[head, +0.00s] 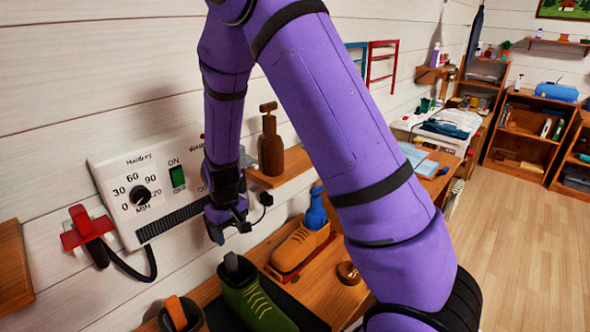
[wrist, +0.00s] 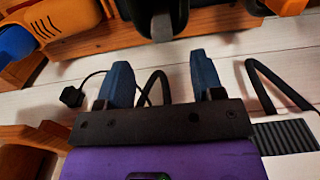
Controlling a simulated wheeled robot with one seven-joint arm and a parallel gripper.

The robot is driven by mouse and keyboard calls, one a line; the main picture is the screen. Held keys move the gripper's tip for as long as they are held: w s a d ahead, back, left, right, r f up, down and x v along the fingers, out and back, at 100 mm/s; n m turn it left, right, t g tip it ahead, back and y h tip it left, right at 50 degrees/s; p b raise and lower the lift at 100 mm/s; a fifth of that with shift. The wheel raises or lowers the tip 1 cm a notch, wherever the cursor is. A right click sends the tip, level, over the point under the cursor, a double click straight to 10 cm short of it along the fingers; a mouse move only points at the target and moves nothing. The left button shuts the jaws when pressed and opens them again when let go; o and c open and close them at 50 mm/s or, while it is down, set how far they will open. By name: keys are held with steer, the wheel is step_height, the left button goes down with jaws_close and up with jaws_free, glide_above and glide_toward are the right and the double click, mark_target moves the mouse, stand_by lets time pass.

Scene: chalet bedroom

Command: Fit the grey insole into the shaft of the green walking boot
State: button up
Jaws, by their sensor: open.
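The green walking boot (head: 262,303) stands on the wooden bench, its yellow laces facing right. A dark grey flat piece, seemingly the grey insole (head: 231,262), stands upright out of the boot's shaft; how deep it sits is hidden. My gripper (head: 228,228) hangs above the boot, near the wall, apart from it. In the wrist view, its two blue fingers (wrist: 162,62) are spread with nothing between them. A dark shape at the top of that view, beyond the fingertips, is probably the insole (wrist: 161,22) at the boot opening.
An orange shoe (head: 298,247) with a blue insert (head: 315,208) stands right of the boot, and a dark shoe with an orange insert (head: 175,311) left of it. A heater control box (head: 150,185) with cables is on the wall. A brown bottle (head: 270,150) stands on a small shelf.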

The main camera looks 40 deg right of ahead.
steer(key=s+d+r+t, duration=0.1)
steer(key=s+r, duration=0.2)
steer(key=r, duration=0.4)
steer(key=s+d+r+m+t+y, duration=0.1)
steer(key=s+r, duration=0.2)
steer(key=r, duration=0.5)
steer(key=s+d+r, duration=0.1)
steer(key=s+r, duration=0.2)
steer(key=r, duration=0.4)
steer(key=s+d+r+t, duration=0.1)
steer(key=s+d+r, duration=0.1)
steer(key=s+r, duration=0.3)
steer(key=s+d+r+m+t+h, duration=0.1)
steer(key=s+r, duration=0.4)
steer(key=s, duration=0.8)
steer(key=shift+d+r+t, duration=0.15)
steer(key=shift+d+t, duration=0.3)
steer(key=shift+t, duration=0.05)
